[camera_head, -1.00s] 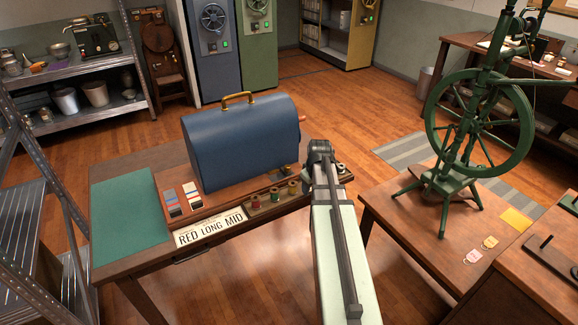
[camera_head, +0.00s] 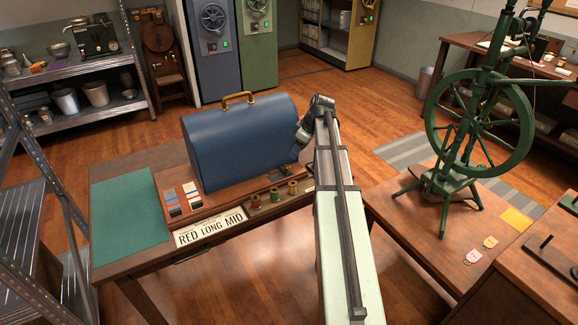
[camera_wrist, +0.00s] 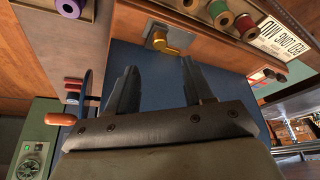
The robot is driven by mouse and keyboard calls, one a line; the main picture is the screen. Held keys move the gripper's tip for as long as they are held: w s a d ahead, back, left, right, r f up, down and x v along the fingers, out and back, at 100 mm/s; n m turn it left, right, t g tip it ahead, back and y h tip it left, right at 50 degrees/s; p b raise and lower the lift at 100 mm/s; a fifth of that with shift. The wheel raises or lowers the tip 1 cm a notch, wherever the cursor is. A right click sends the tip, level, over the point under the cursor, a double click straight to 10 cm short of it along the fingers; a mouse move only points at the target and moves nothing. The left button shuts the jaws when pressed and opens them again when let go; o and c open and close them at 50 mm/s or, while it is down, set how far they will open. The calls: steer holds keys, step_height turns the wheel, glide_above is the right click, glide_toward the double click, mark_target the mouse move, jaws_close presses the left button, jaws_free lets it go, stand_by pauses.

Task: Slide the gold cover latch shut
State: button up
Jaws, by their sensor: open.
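The blue domed cover (camera_head: 235,145) stands on the wooden table, with a brass carrying handle on top. The gold latch (camera_wrist: 168,42) sits on a metal plate at the cover's lower edge, beyond my fingertips in the wrist view. In the head view the latch (camera_head: 286,169) is small, and I cannot tell its exact position there. My gripper (camera_wrist: 160,66) is open and empty, its two dark fingers apart over the blue cover and pointing toward the latch. The latch lies between the finger lines, not touched. In the head view my gripper (camera_head: 298,153) is at the cover's right end.
Thread spools (camera_head: 274,194) stand in a rack near the latch. A sign (camera_head: 210,229) reads "RED LONG MID". A wooden crank handle (camera_wrist: 62,119) sticks out beside the cover. A green mat (camera_head: 128,212) lies at left; a green spinning wheel (camera_head: 480,115) stands right.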

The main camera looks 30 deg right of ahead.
mark_target(288, 166)
steer(key=x, duration=1)
steer(key=shift+d, duration=0.1)
jaws_close()
stand_by(0.3)
